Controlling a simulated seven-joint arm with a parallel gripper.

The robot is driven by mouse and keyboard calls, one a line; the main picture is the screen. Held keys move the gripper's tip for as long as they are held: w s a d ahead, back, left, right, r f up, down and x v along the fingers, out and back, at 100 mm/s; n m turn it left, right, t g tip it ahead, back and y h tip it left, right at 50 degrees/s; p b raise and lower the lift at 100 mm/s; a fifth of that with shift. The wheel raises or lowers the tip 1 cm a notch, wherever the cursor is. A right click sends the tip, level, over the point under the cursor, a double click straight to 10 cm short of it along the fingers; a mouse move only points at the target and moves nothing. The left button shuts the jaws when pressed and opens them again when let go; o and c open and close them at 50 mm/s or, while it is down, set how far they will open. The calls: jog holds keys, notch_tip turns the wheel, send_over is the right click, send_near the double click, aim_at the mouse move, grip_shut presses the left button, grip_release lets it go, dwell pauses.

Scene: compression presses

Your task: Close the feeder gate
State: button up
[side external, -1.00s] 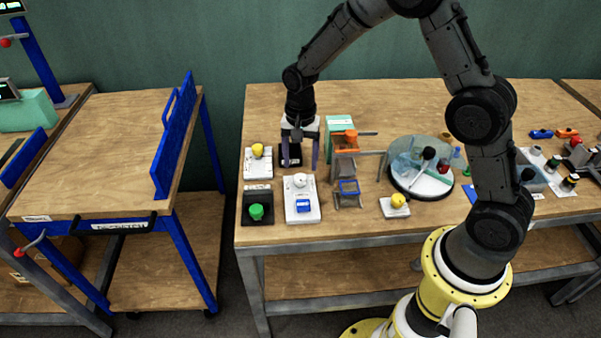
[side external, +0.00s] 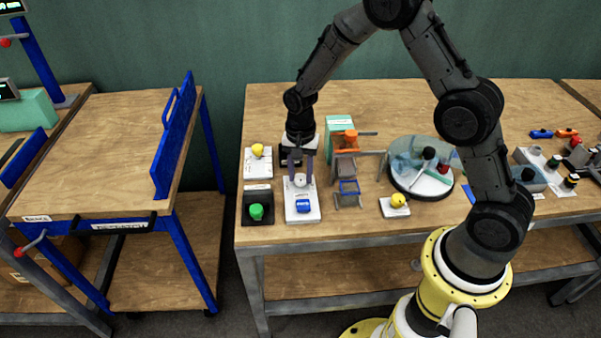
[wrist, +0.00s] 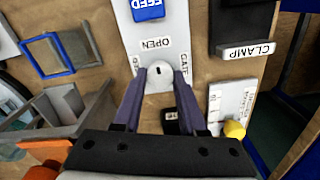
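The control panel (side external: 303,213) is a white plate with a blue FEED button (wrist: 148,8) and a round white knob (wrist: 159,80) marked OPEN and GATE. The knob's dark mark points toward the OPEN side. My gripper (wrist: 160,72) is low over the panel, its two purple fingers on either side of the knob. In the side view my gripper (side external: 300,180) is at the knob.
A green button on a black base (side external: 256,212) and a yellow knob on a white plate (side external: 257,151) are to the left. An orange-topped grey stand (side external: 345,150) and a clear-covered turntable (side external: 421,184) are to the right. A yellow button (side external: 398,201) is near the front edge.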

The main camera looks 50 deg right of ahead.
grip_shut()
jog(key=shift+n, duration=0.3)
jog(key=n, duration=1.2)
jog(key=shift+w+r, duration=0.1)
jog(key=n, duration=0.5)
jog(key=shift+a, duration=0.1)
jog(key=shift+n, duration=0.3)
jog(key=o, duration=0.9)
grip_release()
jog(key=shift+c, duration=0.2)
